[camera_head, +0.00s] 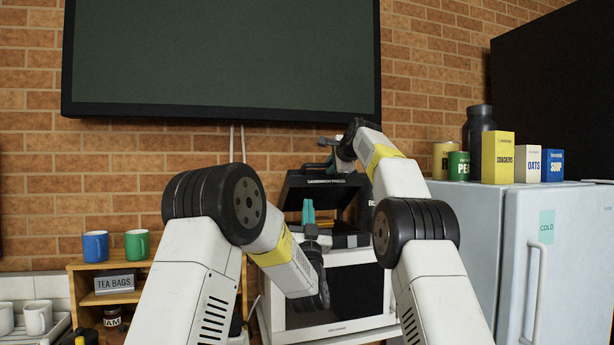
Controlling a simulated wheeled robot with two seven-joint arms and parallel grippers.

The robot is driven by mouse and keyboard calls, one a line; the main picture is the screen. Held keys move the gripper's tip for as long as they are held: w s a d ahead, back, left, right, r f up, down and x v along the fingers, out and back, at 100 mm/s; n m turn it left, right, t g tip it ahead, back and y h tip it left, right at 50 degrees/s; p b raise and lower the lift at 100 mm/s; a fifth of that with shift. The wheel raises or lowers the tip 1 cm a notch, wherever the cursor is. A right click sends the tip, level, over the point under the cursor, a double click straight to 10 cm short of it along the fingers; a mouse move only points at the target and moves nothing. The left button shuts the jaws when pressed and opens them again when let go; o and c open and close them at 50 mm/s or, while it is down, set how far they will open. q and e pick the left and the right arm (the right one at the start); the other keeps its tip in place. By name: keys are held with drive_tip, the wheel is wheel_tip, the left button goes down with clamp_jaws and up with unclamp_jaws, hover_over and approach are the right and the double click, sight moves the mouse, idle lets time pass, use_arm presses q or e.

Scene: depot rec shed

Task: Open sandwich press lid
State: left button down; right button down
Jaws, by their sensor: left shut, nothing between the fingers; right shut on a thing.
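The black sandwich press lid (300,192) is raised and tilted up, with its label facing me. The press base (352,239) sits on top of a white oven, partly hidden by my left gripper. My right gripper (329,158) is at the top front edge of the lid and is shut on its handle (314,168); its arm partly covers the lid's right side. My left gripper (308,213) is shut and empty, its teal fingers pointing up in front of the opening between lid and base.
The white oven (325,327) stands under the press. A pale fridge (567,235) with cans and boxes on top is at right. A wooden shelf (88,264) with mugs is at left.

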sight(306, 168)
use_arm(q)
drive_tip(key=x, duration=1.3)
drive_tip(key=shift+w+a+r, duration=0.1)
drive_tip(key=shift+w+r, duration=0.1)
drive_tip(key=shift+w, duration=0.1)
drive_tip(key=shift+r, duration=0.1)
drive_tip(key=shift+w+a+r, duration=0.25)
drive_tip(key=shift+w+r, duration=0.15)
drive_tip(key=shift+r, duration=0.5)
use_arm(e)
drive_tip(key=shift+s+f, duration=0.1)
drive_tip(key=shift+f, duration=0.05)
use_arm(q)
drive_tip(key=shift+a, duration=0.1)
use_arm(e)
drive_tip(key=shift+f, duration=0.15)
drive_tip(key=c, duration=1.4)
unclamp_jaws()
drive_tip(key=shift+d+f, duration=0.1)
drive_tip(key=shift+f, duration=0.05)
drive_tip(key=shift+o, duration=0.2)
